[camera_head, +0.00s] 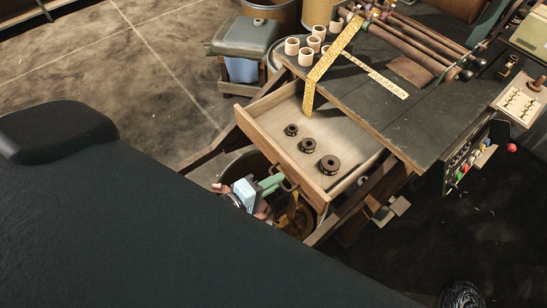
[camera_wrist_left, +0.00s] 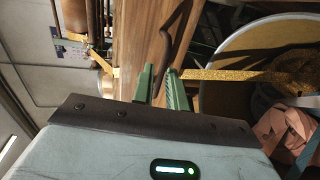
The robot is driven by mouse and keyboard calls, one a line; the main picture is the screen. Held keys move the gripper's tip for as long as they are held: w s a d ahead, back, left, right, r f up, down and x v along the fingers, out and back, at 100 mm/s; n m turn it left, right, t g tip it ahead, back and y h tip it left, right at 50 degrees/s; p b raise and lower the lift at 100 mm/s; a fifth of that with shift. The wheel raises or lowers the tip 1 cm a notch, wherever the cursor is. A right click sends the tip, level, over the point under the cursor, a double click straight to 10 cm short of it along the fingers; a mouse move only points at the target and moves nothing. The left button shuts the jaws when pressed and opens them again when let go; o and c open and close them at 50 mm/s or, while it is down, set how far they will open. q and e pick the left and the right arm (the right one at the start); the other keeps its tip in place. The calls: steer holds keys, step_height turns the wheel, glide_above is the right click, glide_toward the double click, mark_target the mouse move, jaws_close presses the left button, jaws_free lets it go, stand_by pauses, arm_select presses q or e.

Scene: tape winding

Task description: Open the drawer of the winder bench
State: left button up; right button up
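The wooden drawer (camera_head: 270,135) of the winder bench (camera_head: 430,125) is pulled well out in the head view. Three dark spools lie inside it, and a yellow tape strip (camera_head: 325,70) hangs over its back part. My left gripper (camera_head: 283,183) is at the drawer's front, at the dark curved handle. In the left wrist view its green fingers (camera_wrist_left: 161,80) stand a little apart, with the lower end of the handle (camera_wrist_left: 173,35) between their tips. They appear closed on it, though the contact is partly hidden. My right gripper is not in view.
Several pale rings (camera_head: 305,55) and wooden rollers (camera_head: 415,42) are on the bench top. A padded stool (camera_head: 245,38) stands behind left. A round bin (camera_head: 235,170) sits under the drawer. The floor at left is clear.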

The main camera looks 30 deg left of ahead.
arm_select(q)
steer(key=shift+o, duration=1.2)
steer(key=shift+s, duration=0.1)
steer(key=v, duration=0.7)
steer(key=shift+s+a+b, duration=0.2)
steer(key=shift+s+b, duration=0.1)
steer(key=shift+b, duration=0.05)
steer(key=shift+r, duration=0.1)
